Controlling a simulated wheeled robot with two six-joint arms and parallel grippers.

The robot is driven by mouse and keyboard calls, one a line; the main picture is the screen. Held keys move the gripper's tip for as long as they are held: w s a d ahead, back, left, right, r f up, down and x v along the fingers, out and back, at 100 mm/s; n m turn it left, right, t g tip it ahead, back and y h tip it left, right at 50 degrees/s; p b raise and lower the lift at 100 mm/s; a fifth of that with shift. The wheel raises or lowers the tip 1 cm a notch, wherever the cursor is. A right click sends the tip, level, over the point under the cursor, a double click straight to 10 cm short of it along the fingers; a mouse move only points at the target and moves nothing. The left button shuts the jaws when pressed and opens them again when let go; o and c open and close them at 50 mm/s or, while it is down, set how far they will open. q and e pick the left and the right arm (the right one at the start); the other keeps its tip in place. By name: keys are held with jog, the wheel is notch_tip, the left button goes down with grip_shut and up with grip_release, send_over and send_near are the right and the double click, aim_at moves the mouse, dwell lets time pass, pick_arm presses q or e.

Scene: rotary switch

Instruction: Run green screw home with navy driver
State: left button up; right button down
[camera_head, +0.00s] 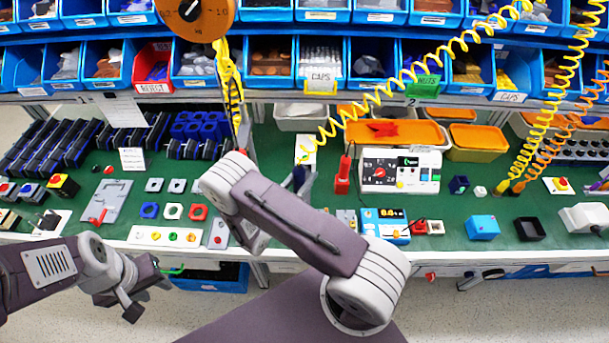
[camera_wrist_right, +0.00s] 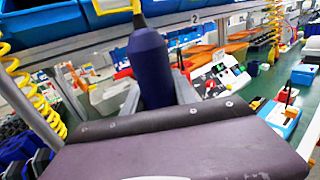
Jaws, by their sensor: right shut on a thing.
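The navy driver (camera_wrist_right: 151,62) stands upright in the right wrist view, with a yellow cord at its top. My right gripper (camera_wrist_right: 158,98) is shut on it, a grey finger on each side. In the head view the driver (camera_head: 299,177) shows only partly, behind my right arm and over the bench by a white plate (camera_head: 308,143). I cannot pick out the green screw for certain; the driver's tip is hidden. My left gripper (camera_head: 133,300) is low at the left, in front of the bench, with no object visible in it; its opening is unclear.
A red driver (camera_head: 342,176) and a white panel with knobs (camera_head: 400,172) stand to the right of the navy driver. A white strip with small coloured parts (camera_head: 165,236) lies at the front left. Yellow coiled cords (camera_head: 400,86) hang across. Blue bins line the back.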

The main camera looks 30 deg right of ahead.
jog(key=shift+f+b, duration=0.9)
jog(key=shift+f, duration=0.05)
dwell(3.0)
jog(key=shift+r, duration=0.1)
dwell(0.5)
notch_tip(320, 180, up, 4)
jog(key=p, duration=0.3)
jog(key=shift+r+p, duration=0.15)
jog(key=shift+p, duration=0.15)
